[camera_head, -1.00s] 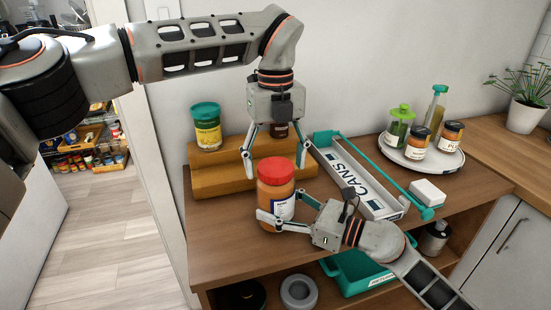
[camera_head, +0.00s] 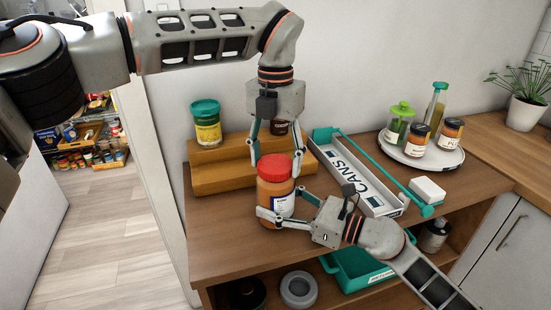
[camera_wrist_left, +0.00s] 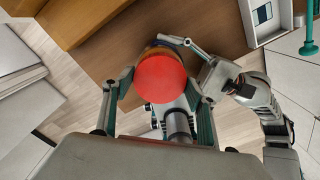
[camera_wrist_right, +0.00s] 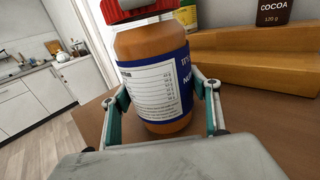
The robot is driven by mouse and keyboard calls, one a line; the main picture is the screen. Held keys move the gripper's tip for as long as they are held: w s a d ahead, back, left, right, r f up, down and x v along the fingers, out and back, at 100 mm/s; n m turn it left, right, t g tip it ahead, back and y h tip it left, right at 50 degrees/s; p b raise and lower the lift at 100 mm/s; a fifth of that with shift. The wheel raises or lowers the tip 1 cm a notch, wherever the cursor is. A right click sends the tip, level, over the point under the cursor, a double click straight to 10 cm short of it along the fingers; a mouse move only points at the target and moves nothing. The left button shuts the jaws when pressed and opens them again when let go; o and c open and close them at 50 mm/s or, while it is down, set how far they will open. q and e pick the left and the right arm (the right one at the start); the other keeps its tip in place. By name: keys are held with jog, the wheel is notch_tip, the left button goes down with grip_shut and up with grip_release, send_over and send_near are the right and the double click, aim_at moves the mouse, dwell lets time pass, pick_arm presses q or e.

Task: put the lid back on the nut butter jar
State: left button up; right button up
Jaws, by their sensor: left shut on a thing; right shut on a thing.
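The nut butter jar (camera_head: 276,203) stands upright at the front of the wooden counter, with brown contents and a white and blue label. The red lid (camera_head: 275,167) is on top of the jar's mouth; whether it is fully seated I cannot tell. My left gripper (camera_head: 277,168) points down from above and is shut on the lid. The left wrist view shows the round lid (camera_wrist_left: 161,79) between the fingers. My right gripper (camera_head: 280,206) comes from the right and is shut around the jar's body. The right wrist view shows the jar (camera_wrist_right: 153,75) between its fingers.
A wooden step riser (camera_head: 225,172) stands behind, bearing a teal-lidded jar (camera_head: 206,123) and a cocoa jar (camera_head: 280,127). A CANS tray (camera_head: 358,178) and a white block (camera_head: 427,189) lie to the right. A round tray (camera_head: 440,163) holds several bottles and jars.

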pick_arm(q)
jog(key=o, duration=1.2)
jog(key=shift+o, duration=0.2)
jog(key=shift+r, duration=2.25)
jog(key=shift+c, duration=0.5)
notch_tip(320, 180, up, 4)
jog(key=n, duration=0.4)
jog(key=shift+f, duration=0.25)
